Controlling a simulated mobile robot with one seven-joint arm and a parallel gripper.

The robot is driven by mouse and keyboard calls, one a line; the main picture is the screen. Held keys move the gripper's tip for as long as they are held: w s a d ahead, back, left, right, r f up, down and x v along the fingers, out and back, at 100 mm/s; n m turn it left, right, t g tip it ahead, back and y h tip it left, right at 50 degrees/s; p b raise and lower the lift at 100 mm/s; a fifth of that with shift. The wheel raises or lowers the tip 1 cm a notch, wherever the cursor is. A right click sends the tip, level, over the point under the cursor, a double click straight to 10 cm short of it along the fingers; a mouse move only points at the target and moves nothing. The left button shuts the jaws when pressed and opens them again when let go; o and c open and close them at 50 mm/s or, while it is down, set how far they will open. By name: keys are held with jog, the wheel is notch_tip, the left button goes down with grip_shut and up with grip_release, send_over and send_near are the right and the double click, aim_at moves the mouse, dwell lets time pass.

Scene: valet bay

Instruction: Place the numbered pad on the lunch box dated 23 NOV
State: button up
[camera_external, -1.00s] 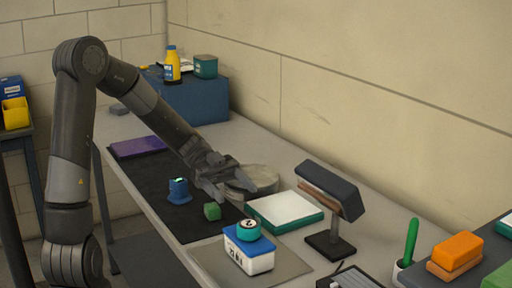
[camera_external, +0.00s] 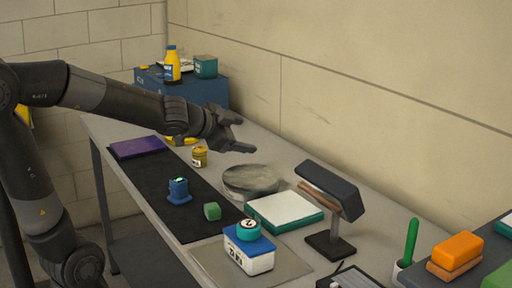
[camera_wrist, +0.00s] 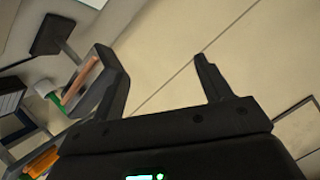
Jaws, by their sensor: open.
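The numbered pad, a round teal piece with a white top and a dark numeral (camera_external: 248,230), rests on the blue lid of a white lunch box (camera_external: 260,264). The dark print on the box's front is too small to read surely as 23 NOV. My gripper (camera_external: 240,134) is open and empty, raised over the far part of the bench, well apart from the pad and box. In the wrist view my open gripper (camera_wrist: 158,58) has nothing between its fingers and faces the wall.
A yellow jar (camera_external: 200,157), round grey slab (camera_external: 250,182), teal-edged white block (camera_external: 285,210) and dark lamp-like stand (camera_external: 330,190) are nearby. The wall runs along the bench's right.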

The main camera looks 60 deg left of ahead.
jog(key=s+d+f+n+g+h, duration=0.1)
jog(key=s+d+f+n+g, duration=0.1)
jog(key=s, duration=0.8)
jog(key=s+d+f+n+g+h, duration=0.1)
jog(key=s+d+f+n+g, duration=0.1)
jog(key=s, duration=0.9)
jog(key=d+f+g, duration=0.1)
jog(key=d+g, duration=0.1)
jog(key=g, duration=0.1)
jog(key=shift+s+f+n, duration=0.2)
jog(key=shift+f+n, duration=0.2)
